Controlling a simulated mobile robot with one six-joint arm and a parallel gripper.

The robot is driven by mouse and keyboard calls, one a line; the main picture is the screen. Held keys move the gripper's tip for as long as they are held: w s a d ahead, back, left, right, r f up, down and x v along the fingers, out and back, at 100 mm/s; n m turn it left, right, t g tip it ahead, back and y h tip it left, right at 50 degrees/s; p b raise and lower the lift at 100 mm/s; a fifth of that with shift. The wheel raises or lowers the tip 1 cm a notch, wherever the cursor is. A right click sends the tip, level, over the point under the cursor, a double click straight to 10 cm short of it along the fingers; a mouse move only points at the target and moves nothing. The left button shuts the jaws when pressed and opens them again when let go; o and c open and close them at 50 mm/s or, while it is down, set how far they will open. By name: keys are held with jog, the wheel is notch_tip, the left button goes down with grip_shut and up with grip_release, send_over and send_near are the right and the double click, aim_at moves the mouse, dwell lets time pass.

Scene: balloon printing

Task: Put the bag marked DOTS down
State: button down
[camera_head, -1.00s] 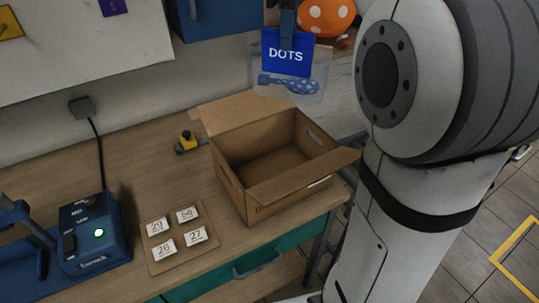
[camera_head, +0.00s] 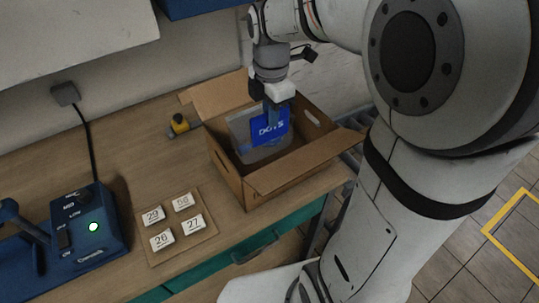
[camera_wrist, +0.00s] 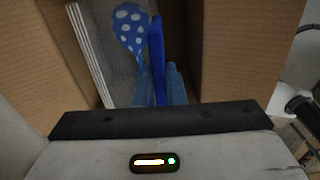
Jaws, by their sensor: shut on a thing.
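The bag marked DOTS (camera_head: 270,127) has a blue header and a clear pouch. It hangs from my gripper (camera_head: 272,104), inside the open cardboard box (camera_head: 238,187). My gripper points down and is shut on the bag's blue header. In the wrist view the header shows edge-on (camera_wrist: 157,60) between the fingers (camera_wrist: 163,88), with a blue white-dotted balloon (camera_wrist: 131,28) in the pouch beside it. Box walls (camera_wrist: 225,50) stand on both sides. Whether the bag's lower edge touches the box floor cannot be told.
The box stands on a wooden table (camera_head: 110,130) with its flaps open. A board with number tags (camera_head: 176,228) lies left of it, and a small yellow and black item (camera_head: 179,124) lies behind. A blue device (camera_head: 88,228) with a green light stands at the left.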

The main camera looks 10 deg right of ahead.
aim_at(270, 139)
notch_tip(270, 139, down, 10)
jog(key=shift+r, duration=0.2)
jog(key=shift+f, duration=0.1)
jog(key=c, duration=1.5)
grip_release()
notch_tip(270, 139, up, 12)
jog(key=shift+r, duration=0.15)
